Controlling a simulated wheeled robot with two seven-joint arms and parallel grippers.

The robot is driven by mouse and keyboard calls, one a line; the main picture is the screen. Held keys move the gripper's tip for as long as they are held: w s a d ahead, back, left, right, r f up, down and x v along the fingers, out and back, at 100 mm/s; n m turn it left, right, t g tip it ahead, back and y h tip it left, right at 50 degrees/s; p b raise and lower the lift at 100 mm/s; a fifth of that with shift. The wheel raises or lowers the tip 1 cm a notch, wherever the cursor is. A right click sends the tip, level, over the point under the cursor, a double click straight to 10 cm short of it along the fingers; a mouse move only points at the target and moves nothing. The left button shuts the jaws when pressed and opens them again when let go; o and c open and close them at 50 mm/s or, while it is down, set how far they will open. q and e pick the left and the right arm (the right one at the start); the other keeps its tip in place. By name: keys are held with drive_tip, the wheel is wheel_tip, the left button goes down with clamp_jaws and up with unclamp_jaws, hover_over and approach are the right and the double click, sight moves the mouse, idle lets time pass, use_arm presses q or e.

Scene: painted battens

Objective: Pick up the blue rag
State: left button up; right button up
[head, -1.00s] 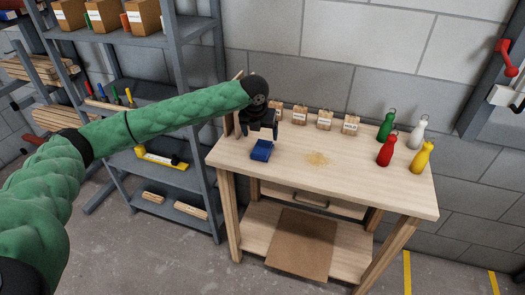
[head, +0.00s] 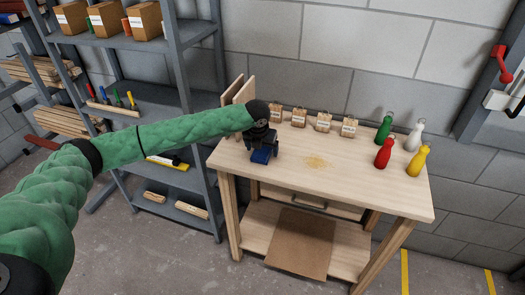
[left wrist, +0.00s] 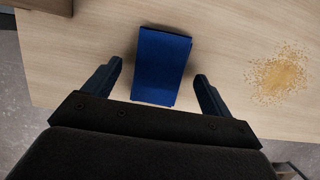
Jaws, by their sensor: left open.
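The blue rag (head: 261,156) lies folded on the wooden workbench (head: 362,180), near its left end. In the left wrist view the rag (left wrist: 161,66) is a blue rectangle between and a little beyond my fingertips. My left gripper (head: 262,154) is over the rag, with its jaws pointing down. In the left wrist view the left gripper (left wrist: 158,72) is open, one finger on each side of the rag, with a gap on both sides. Whether the fingers reach the bench top is hard to tell. My right gripper is not in view.
A patch of sawdust (head: 318,163) lies right of the rag. Several small labelled boxes (head: 323,122) line the bench's back edge. Red (head: 383,153), green (head: 384,128), white (head: 415,135) and yellow (head: 418,160) bottles stand at the right. A grey shelf (head: 190,110) stands left of the bench.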

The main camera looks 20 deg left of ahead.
sight(263, 149)
use_arm(q)
drive_tip(key=shift+w+f, duration=0.15)
drive_tip(key=shift+f, duration=0.3)
drive_tip(key=c, duration=1.1)
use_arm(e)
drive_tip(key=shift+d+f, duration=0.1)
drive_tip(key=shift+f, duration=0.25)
use_arm(q)
drive_tip(key=shift+r, duration=0.1)
